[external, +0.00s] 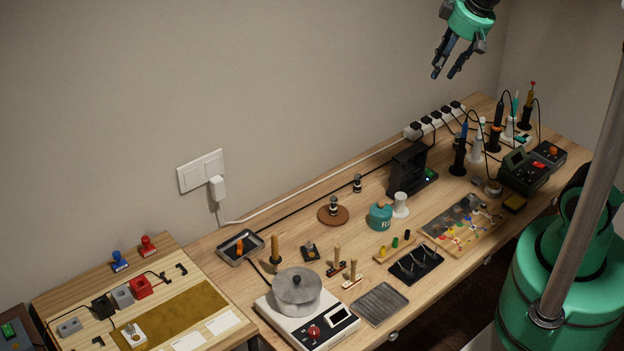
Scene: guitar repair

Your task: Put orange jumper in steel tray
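My gripper (444,74) hangs high above the back of the bench, fingers pointing down. Its two fingers are apart with nothing visible between them. A flat grey ribbed tray (380,304) lies near the front edge. I cannot tell for sure which is the steel tray. A board (462,224) at centre right carries several small coloured pieces, some orange or red. I cannot clearly single out the orange jumper.
A silver pot (297,291) stands on a white scale (305,327). A black rack (415,264), teal jar (380,216), white spool (401,205) and dark upright unit (407,168) stand mid-bench. Soldering tools and cables crowd the right. The area beneath my gripper is open air.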

